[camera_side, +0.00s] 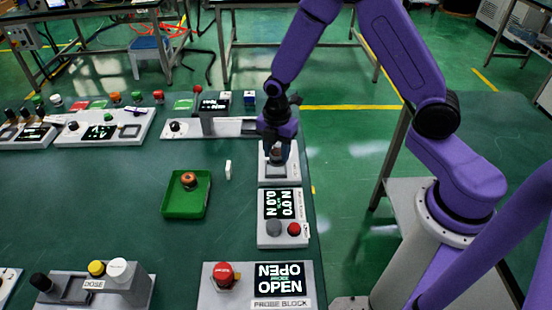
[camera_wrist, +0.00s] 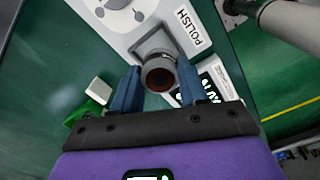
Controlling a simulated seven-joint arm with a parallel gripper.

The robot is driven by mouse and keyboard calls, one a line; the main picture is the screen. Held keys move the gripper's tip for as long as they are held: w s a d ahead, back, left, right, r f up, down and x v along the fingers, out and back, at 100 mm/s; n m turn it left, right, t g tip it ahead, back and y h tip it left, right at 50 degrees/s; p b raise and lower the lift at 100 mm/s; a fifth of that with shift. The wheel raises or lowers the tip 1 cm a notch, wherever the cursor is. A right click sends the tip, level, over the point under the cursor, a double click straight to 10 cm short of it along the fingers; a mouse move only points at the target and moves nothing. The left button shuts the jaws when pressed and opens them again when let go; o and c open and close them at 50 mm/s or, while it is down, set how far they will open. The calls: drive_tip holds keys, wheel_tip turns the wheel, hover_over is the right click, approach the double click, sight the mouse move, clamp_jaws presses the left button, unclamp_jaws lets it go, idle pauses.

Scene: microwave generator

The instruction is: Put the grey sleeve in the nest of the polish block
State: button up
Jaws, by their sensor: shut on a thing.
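The grey sleeve (camera_wrist: 159,60) is a short round piece with a dark reddish-brown end facing the wrist camera. My gripper (camera_wrist: 158,74) has its two blue fingers shut on the sleeve, one on each side. In the side view my gripper (camera_side: 279,147) points down over the polish block (camera_side: 291,174). The white polish block (camera_wrist: 125,28) carries a POLISH label and a round knob. Its nest, a grey square frame (camera_wrist: 148,40), is partly hidden behind the sleeve. The sleeve overlaps the nest's near edge in this view; I cannot tell whether they touch.
A display unit (camera_side: 283,238) reading 0.0 N sits directly in front of the polish block. A green tray (camera_side: 171,210) holding an orange-brown round part (camera_side: 189,181) lies to the left. A small white block (camera_side: 228,170) stands between. The probe block (camera_side: 216,298) is nearer the camera.

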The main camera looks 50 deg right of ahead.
sight(276, 152)
drive_tip(key=shift+w+f, duration=0.15)
drive_tip(key=shift+f, duration=1.5)
drive_tip(key=shift+f, duration=0.35)
